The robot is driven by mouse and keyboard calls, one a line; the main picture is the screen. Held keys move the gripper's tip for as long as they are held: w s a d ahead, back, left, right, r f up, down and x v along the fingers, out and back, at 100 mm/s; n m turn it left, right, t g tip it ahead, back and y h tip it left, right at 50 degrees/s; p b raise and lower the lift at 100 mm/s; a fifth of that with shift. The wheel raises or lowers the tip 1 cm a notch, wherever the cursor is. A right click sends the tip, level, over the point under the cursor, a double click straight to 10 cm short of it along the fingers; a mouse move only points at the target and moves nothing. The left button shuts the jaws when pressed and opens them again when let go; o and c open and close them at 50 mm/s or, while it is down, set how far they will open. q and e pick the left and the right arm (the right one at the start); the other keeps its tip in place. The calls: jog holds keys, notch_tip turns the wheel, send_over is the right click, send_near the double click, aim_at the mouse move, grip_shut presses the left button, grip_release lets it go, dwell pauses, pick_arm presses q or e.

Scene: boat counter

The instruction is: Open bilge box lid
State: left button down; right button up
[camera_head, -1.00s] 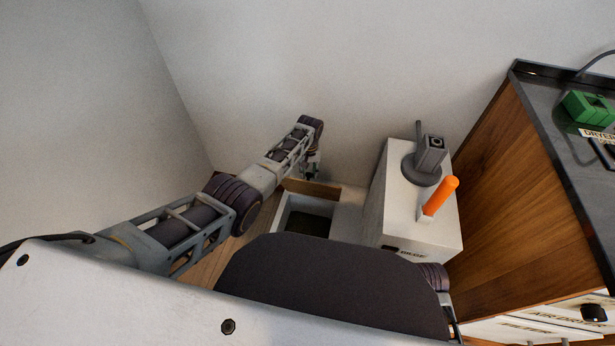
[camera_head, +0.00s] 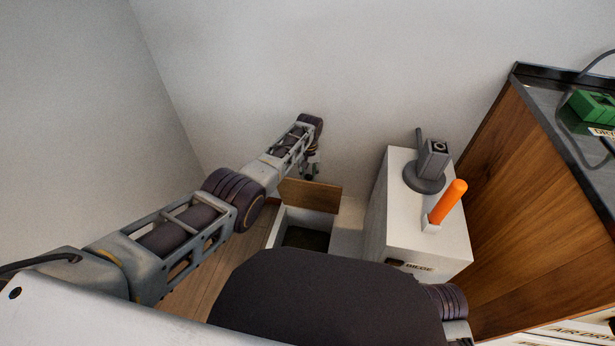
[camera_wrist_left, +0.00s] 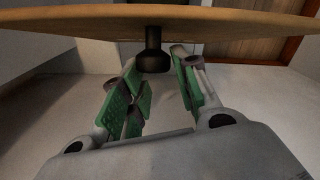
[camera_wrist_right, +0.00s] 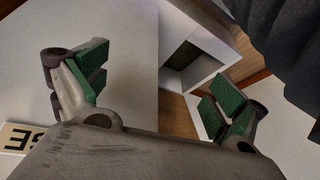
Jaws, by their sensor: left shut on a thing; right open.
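The wooden bilge box lid (camera_head: 310,196) stands raised at the back of the white bilge box (camera_head: 275,232), whose dark inside (camera_head: 306,238) shows. My left gripper (camera_head: 313,170) is behind the lid, at its upper edge. In the left wrist view the lid (camera_wrist_left: 230,22) crosses the top, and its dark knob (camera_wrist_left: 154,55) sits between the fingers of my left gripper (camera_wrist_left: 160,80), which is shut on it. My right gripper (camera_wrist_right: 160,82) is open and empty in the right wrist view; the open box (camera_wrist_right: 205,65) lies beyond it. In the head view it is hidden.
A white housing (camera_head: 415,220) with a grey pump fitting (camera_head: 428,170) and an orange handle (camera_head: 447,203) stands right of the box. A wood-sided counter (camera_head: 530,190) with a green item (camera_head: 592,107) stands further right. A wall is close behind.

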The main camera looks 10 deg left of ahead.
pick_arm(q)
jog(key=shift+w+d+b, duration=0.25)
jog(key=shift+d+b, duration=0.05)
jog(key=shift+d, duration=0.35)
pick_arm(e)
jog(key=shift+x, duration=1.1)
jog(key=shift+s, duration=0.2)
pick_arm(q)
jog(key=c, duration=1.5)
grip_release()
jog(key=o, duration=0.4)
jog(key=shift+d+f, duration=0.15)
jog(key=shift+c, duration=0.2)
jog(key=shift+a, duration=0.25)
pick_arm(e)
jog(key=shift+f, duration=0.1)
pick_arm(q)
jog(key=shift+w+a+r, duration=0.1)
jog(key=shift+r, duration=0.2)
notch_tip(320, 180, up, 12)
jog(key=shift+f, duration=0.25)
